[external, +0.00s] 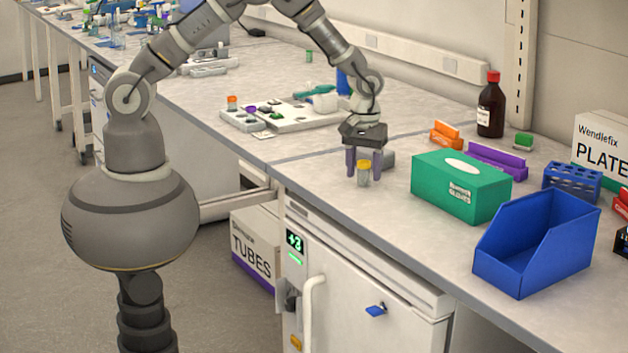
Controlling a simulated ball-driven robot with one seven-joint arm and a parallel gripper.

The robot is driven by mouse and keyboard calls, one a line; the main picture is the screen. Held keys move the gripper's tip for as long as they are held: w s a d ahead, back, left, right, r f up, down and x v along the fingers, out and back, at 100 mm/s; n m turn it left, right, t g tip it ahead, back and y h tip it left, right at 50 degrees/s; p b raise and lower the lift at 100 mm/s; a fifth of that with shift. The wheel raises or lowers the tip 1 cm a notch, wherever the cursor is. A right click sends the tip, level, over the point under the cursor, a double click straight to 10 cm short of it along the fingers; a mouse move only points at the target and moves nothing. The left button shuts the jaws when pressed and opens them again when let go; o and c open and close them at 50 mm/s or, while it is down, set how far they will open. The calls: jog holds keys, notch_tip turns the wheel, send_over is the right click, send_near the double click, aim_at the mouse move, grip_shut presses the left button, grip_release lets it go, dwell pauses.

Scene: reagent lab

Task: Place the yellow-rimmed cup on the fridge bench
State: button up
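The yellow-rimmed cup (363,174) is a small clear cup, upright at the fridge bench (330,205), the worktop above the small white fridge. My gripper (364,172) points straight down over it, one purple finger on each side in the picture. The fingers look apart, with a narrow gap visible beside the cup, and its base shows lower than the fingertips. Whether the cup is fully between the fingers or slightly in front of them cannot be told from this view.
A green glove box (461,187) and a blue bin (537,245) stand to the right. A brown bottle (491,106) and purple rack (497,161) are behind. A white tray (300,117) with an orange-capped cup (232,102) is further left. Bare worktop lies front-left of the glove box.

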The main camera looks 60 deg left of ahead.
notch_tip(320, 180, up, 12)
jog(key=p, duration=0.3)
jog(key=shift+r, duration=0.15)
jog(key=w+a+r+m+t+h, duration=0.1)
jog(key=w+a+r+t, duration=0.2)
jog(key=r, duration=0.8)
jog(key=a+r+m+t, duration=0.15)
jog(key=a+r, duration=0.25)
jog(key=r, duration=0.6)
jog(key=w+a+r+m+t+h, duration=0.15)
jog(key=a+r+t, duration=0.25)
jog(key=r, duration=0.7)
jog(key=s+a+r+m+t, duration=0.1)
jog(key=s+a+r+t, duration=0.1)
jog(key=r, duration=0.6)
jog(key=s+a+r+m+t+y, duration=0.1)
jog(key=s+a+r, duration=0.3)
jog(key=r, duration=0.5)
jog(key=s+a+r+m+t+y, duration=0.1)
jog(key=s+a+r+t, duration=0.2)
jog(key=s+r, duration=0.3)
notch_tip(320, 180, up, 3)
jog(key=shift+t, duration=0.45)
jog(key=shift+f+y, duration=0.1)
jog(key=shift+y, duration=0.15)
